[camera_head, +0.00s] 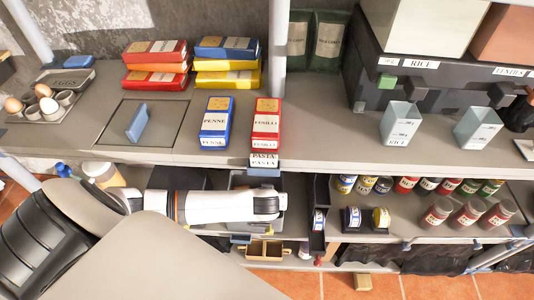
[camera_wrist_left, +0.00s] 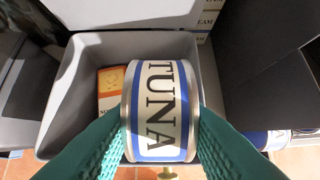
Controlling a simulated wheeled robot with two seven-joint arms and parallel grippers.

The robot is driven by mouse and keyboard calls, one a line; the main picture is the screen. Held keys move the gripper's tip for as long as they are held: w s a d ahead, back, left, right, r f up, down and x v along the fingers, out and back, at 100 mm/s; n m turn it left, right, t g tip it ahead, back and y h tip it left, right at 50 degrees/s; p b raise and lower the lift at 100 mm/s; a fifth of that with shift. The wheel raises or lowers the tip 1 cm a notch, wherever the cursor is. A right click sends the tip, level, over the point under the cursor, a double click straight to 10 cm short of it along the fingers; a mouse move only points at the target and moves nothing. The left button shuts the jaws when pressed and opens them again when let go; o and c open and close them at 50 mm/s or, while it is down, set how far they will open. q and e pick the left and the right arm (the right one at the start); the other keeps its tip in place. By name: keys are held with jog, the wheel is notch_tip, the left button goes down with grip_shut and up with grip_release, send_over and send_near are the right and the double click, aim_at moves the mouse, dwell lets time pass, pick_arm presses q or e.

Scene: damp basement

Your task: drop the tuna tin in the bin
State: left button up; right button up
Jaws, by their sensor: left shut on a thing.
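The tuna tin (camera_wrist_left: 160,110), white with blue bands and the word TUNA, is between the green-padded fingers of my left gripper (camera_wrist_left: 160,135) in the left wrist view. The gripper is shut on it. Behind the tin is the open grey bin (camera_wrist_left: 60,110), with an orange-and-white packet (camera_wrist_left: 110,88) inside. The tin appears over the bin's opening and hides part of its inside. In the head view, my left arm reaches in from the left to the lower shelf, where a grey bin rim (camera_head: 243,180) shows behind the wrist. My right gripper is not in view.
A black divider (camera_head: 318,215) stands right of the bin, with several tins (camera_head: 381,217) and jars (camera_head: 468,214) beyond it. A small wooden box (camera_head: 265,250) sits in front below. The upper shelf holds pasta packets (camera_head: 215,123) and an egg tray (camera_head: 75,98).

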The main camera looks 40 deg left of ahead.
pick_arm(q)
jog(key=shift+f+b, duration=1.1)
jog(key=shift+f, duration=1.1)
jog(key=o, duration=1.2)
jog(key=shift+c, duration=0.2)
jog(key=p+v, duration=0.1)
jog(key=v, duration=1.1)
jog(key=shift+p, duration=0.4)
